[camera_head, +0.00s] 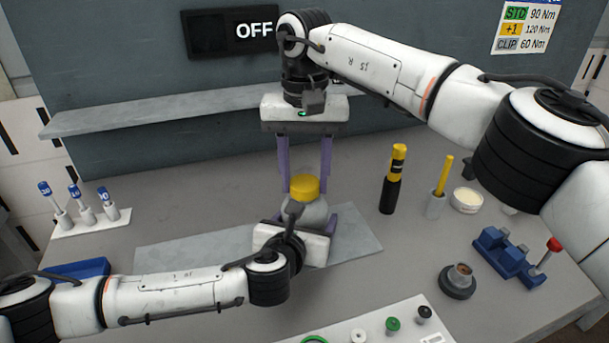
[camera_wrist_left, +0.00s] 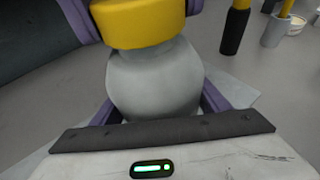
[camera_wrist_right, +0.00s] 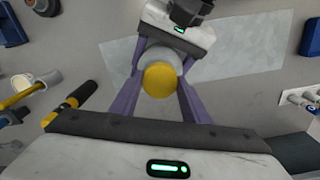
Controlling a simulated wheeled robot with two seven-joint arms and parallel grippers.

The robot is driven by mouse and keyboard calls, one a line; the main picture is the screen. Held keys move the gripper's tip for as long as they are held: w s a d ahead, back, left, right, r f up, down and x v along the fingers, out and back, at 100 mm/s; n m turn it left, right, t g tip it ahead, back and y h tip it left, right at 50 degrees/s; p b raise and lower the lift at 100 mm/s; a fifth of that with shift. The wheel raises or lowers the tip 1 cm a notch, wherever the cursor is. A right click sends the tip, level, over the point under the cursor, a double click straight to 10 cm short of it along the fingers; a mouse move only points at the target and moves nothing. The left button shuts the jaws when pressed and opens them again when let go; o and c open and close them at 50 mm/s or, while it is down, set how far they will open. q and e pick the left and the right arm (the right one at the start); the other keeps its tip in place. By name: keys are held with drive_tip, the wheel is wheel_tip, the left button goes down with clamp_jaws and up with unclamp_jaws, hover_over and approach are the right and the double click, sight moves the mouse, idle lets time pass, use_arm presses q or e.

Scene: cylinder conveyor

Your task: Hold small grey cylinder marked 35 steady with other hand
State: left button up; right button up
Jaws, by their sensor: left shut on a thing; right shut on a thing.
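The small grey cylinder (camera_head: 313,217) stands upright on a grey mat on the table, with a yellow cap (camera_head: 305,187) on top. Its mark is not readable. My left gripper (camera_head: 305,213) comes in low from the front and is shut on the grey body, its purple fingers on either side. The body (camera_wrist_left: 155,80) and cap (camera_wrist_left: 145,22) fill the left wrist view. My right gripper (camera_head: 304,182) reaches down from above and behind, shut on the yellow cap. In the right wrist view the cap (camera_wrist_right: 160,80) sits between its purple fingers.
The grey mat (camera_head: 185,252) lies under the cylinder. A black-and-yellow tool (camera_head: 391,180), a cup with a yellow stick (camera_head: 436,204), and a blue fixture (camera_head: 505,255) stand at right. A white rack with blue-topped pieces (camera_head: 92,219) is at left. A dark sign (camera_head: 232,31) reads OFF.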

drive_tip(key=n, duration=0.4)
drive_tip(key=shift+n, duration=0.3)
drive_tip(key=o, duration=1.2)
drive_tip(key=shift+r, duration=0.1)
